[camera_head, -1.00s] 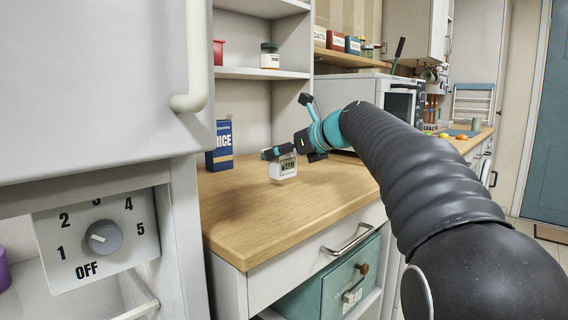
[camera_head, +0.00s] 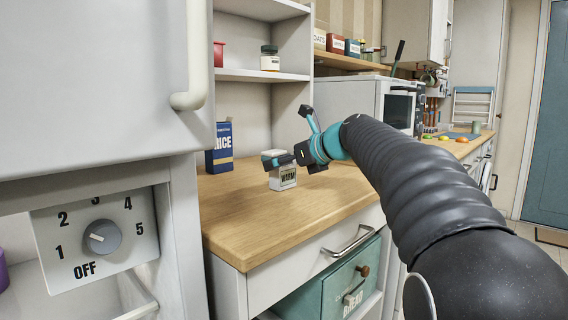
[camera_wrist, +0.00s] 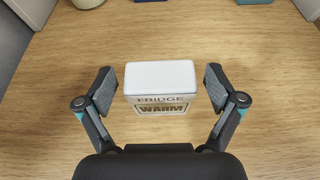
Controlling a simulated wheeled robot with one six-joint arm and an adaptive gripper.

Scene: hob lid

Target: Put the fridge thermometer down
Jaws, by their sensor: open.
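The fridge thermometer (camera_head: 283,178) is a small white block with a display reading WARM. It stands upright on the wooden worktop (camera_head: 330,192). In the wrist view the thermometer (camera_wrist: 162,88) sits between the fingers of my gripper (camera_wrist: 160,92), its FRIDGE label facing my wrist. There is a gap of bare wood on each side of it, so neither finger touches it. My gripper (camera_head: 279,159) is open around it at worktop height; in the head view the fingers hide part of its top.
A blue RICE box (camera_head: 220,148) stands at the back left of the worktop. A white microwave-like appliance (camera_head: 350,98) stands behind on the right. A shelf with a jar (camera_head: 270,58) is above. The worktop's front is clear. A dial panel (camera_head: 97,240) is at the lower left.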

